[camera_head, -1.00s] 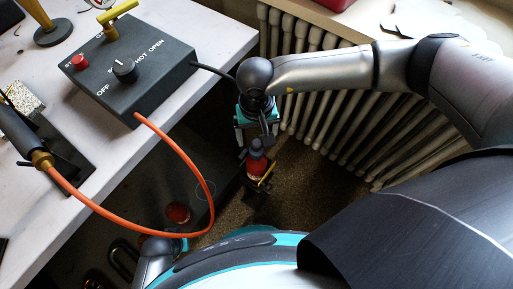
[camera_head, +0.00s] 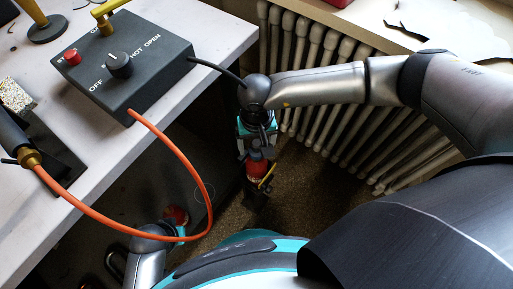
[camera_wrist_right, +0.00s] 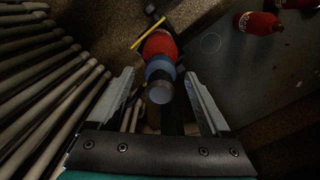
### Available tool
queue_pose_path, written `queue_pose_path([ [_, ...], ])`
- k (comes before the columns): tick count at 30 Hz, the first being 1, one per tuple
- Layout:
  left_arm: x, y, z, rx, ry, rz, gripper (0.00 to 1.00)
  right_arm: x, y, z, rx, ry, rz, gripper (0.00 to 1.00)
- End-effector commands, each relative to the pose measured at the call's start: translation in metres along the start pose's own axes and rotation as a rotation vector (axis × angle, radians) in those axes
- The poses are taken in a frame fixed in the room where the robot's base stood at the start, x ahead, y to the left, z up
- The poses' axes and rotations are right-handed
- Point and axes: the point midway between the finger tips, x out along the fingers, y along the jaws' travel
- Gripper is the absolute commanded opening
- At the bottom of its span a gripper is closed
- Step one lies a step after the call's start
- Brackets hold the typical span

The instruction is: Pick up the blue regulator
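In the right wrist view a short blue piece, which looks like the blue regulator (camera_wrist_right: 160,69), sits on a red cylinder (camera_wrist_right: 159,45), with a grey-blue round end facing the camera. My right gripper (camera_wrist_right: 159,75) is open, with one finger on each side of the blue piece and a visible gap to each. In the head view my right gripper (camera_head: 257,150) points down beside the table, above the red cylinder (camera_head: 257,170); the blue piece is hard to make out there. Part of my left arm shows at the bottom, and its fingers cannot be made out.
A white table (camera_head: 60,150) carries a dark control box (camera_head: 145,75) with an orange hose (camera_head: 190,165) looping off the edge. A ribbed radiator (camera_head: 330,110) stands close to my right arm.

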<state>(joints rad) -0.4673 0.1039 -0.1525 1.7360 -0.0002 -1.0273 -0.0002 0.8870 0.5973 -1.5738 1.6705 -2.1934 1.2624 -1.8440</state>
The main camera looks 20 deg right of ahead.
Motion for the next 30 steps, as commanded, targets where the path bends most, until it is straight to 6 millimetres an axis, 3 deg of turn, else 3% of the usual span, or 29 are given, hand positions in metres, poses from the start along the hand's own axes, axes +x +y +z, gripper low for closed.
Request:
queue_pose_path([
  [2, 0.0001, 0.0, 0.0001, 0.0, 0.0, 0.0, 0.0, -0.0001, -0.0002, 0.0002, 0.0, 0.0, 0.0, 0.71],
  [21, 0.0004, 0.0, 0.0, 0.0, 0.001, 0.0, 0.0, -0.0002, -0.0001, 0.0001, 0.0, 0.0, 0.0, 0.0],
  [30, 0.0005, 0.0, 0.0, 0.0, 0.0, 0.0, 0.0, -0.0006, -0.0003, -0.0002, 0.0, 0.0, -0.001, 0.0],
])
